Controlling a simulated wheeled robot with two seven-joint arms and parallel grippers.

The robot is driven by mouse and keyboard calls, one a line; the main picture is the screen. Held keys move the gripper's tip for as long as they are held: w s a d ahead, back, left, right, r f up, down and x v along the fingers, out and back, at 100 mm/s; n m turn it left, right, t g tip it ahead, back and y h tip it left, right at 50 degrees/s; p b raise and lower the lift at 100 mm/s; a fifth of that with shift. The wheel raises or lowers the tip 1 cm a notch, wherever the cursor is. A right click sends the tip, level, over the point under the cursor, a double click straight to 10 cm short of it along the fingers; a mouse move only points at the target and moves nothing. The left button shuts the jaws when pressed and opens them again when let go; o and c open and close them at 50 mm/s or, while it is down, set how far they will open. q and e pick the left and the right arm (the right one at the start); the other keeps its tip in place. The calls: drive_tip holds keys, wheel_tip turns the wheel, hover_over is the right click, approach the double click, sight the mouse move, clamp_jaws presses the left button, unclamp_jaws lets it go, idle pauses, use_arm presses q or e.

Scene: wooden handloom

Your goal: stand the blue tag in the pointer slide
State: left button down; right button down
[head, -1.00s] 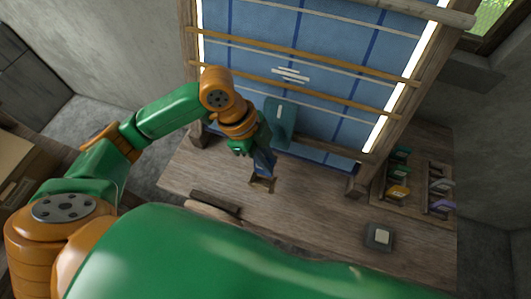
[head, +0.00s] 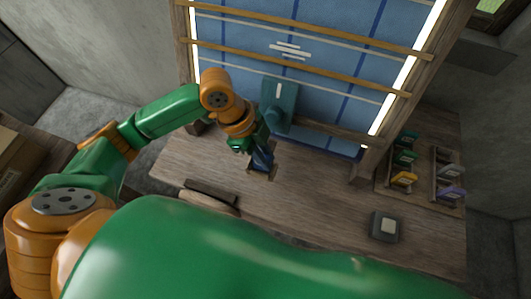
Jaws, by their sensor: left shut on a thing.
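My left gripper (head: 258,158) is above the middle of the table, in front of the loom. It is shut on a small dark blue piece, which looks like the blue tag (head: 263,160). The piece points down toward the tabletop; its lower end is beside a small brown bracket-like part (head: 262,177). I cannot tell whether they touch, or whether that part is the pointer slide. A teal upright plate (head: 281,105) with a white mark stands just behind the gripper. My right gripper is not in view.
The loom frame (head: 394,95) with its blue cloth (head: 335,75) rises behind the table (head: 310,205). A rack (head: 425,185) with several coloured tags is at the right. A grey block (head: 385,227) with a pale top lies at front right. A dark bar (head: 211,193) lies at front left.

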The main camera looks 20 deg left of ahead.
use_arm(q)
drive_tip(key=c, duration=0.8)
unclamp_jaws()
drive_tip(key=shift+o, duration=0.2)
drive_tip(key=v, duration=0.7)
drive_tip(key=shift+a, duration=0.1)
